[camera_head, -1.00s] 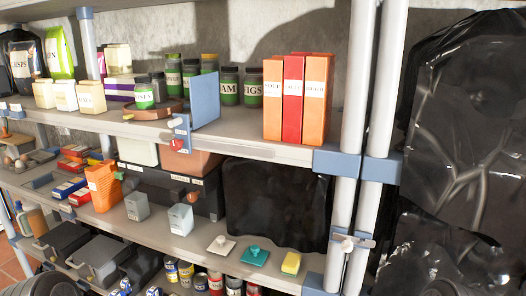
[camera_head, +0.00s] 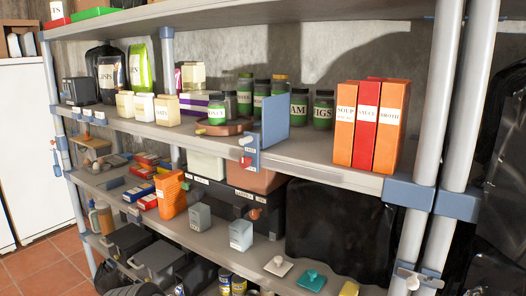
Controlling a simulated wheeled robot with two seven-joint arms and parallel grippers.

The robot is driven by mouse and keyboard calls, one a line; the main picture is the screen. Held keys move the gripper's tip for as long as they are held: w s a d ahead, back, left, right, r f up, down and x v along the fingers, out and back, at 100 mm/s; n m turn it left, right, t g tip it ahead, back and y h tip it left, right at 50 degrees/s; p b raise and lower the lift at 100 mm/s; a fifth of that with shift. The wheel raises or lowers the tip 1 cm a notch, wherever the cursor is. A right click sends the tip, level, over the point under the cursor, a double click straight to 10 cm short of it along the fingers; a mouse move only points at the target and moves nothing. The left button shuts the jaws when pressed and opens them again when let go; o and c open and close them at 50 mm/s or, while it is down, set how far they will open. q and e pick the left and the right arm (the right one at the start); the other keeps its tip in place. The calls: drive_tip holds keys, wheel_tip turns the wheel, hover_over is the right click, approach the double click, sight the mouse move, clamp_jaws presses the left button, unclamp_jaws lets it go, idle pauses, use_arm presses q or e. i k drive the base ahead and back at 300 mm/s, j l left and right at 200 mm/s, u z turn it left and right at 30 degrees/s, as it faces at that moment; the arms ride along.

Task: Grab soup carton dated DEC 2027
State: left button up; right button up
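Three tall cartons stand upright side by side at the right end of the upper shelf. The left one is an orange carton labelled SOUP (camera_head: 344,128), with smaller print under the word that I cannot read. The middle one is a red carton (camera_head: 366,130) whose label is hard to read. The right one is an orange carton labelled BROTH (camera_head: 390,128). No date is legible on any of them. Neither of my grippers is in view.
The cartons stand on the upper shelf (camera_head: 330,174), near a blue divider (camera_head: 275,120) and jars (camera_head: 323,110). White posts (camera_head: 440,90) with blue brackets stand to the right. Black plastic (camera_head: 500,150) hangs beyond them. A white cabinet (camera_head: 35,140) stands far left.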

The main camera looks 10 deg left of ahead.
sight(172, 199)
drive_tip(key=j+z, duration=0.35)
drive_tip(key=z, duration=0.15)
drive_tip(key=j+z, duration=0.45)
drive_tip(key=k+j, duration=0.1)
drive_tip(key=j, duration=0.3)
drive_tip(key=k+j+z, duration=0.15)
drive_tip(key=j, duration=0.6)
drive_tip(key=k+j+z, duration=0.15)
drive_tip(key=j, duration=0.25)
drive_tip(key=k+j, duration=0.2)
drive_tip(key=j, duration=0.15)
drive_tip(key=k+j+z, duration=0.1)
drive_tip(key=j, duration=0.25)
